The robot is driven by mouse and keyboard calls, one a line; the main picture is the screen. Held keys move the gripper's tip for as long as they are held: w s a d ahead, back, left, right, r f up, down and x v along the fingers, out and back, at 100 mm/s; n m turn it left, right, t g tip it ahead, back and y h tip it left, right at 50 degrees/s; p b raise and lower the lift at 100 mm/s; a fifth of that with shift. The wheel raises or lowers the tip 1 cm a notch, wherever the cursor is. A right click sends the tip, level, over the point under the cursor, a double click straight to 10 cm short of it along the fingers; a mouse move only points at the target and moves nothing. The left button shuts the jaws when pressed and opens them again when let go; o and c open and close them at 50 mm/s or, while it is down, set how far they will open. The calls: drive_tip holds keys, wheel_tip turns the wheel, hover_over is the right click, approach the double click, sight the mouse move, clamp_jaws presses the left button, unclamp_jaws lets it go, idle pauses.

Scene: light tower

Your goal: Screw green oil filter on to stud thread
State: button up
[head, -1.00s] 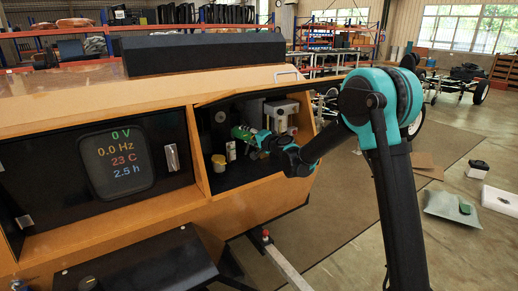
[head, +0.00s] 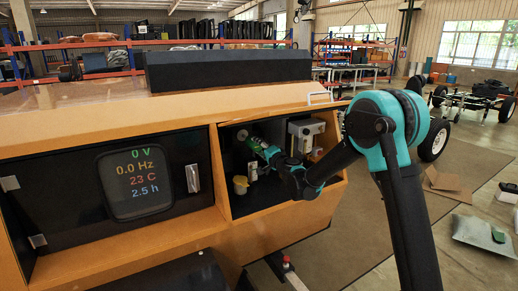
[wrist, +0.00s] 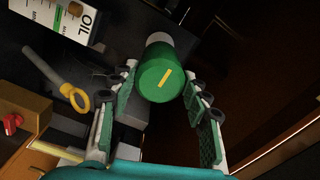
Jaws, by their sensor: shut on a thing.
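The green oil filter (head: 258,145) is in the right compartment of the orange cabinet. In the wrist view, the green filter (wrist: 163,76), with a yellow stripe on its end, lies between the tips of my gripper (wrist: 160,84). My gripper (head: 272,155) is shut on it in the head view. A round grey disc (head: 241,135) on the compartment's back wall is just left of the filter's far end. I cannot tell whether they touch. The stud thread is not visible.
A yellow-capped part (head: 240,184) stands below the filter, and a grey-white unit (head: 305,135) is to its right. The wrist view shows an OIL-labelled container (wrist: 62,20), a yellow-ringed dipstick (wrist: 74,97) and a red knob (wrist: 13,122). The compartment edges are close around my arm.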

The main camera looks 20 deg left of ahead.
drive_tip(key=shift+x, duration=2.25)
drive_tip(key=shift+x, duration=1.1)
drive_tip(key=m, duration=0.4)
drive_tip(key=shift+m, duration=0.6)
drive_tip(key=m, duration=0.3)
drive_tip(key=shift+w+m, duration=0.1)
drive_tip(key=shift+m, duration=1)
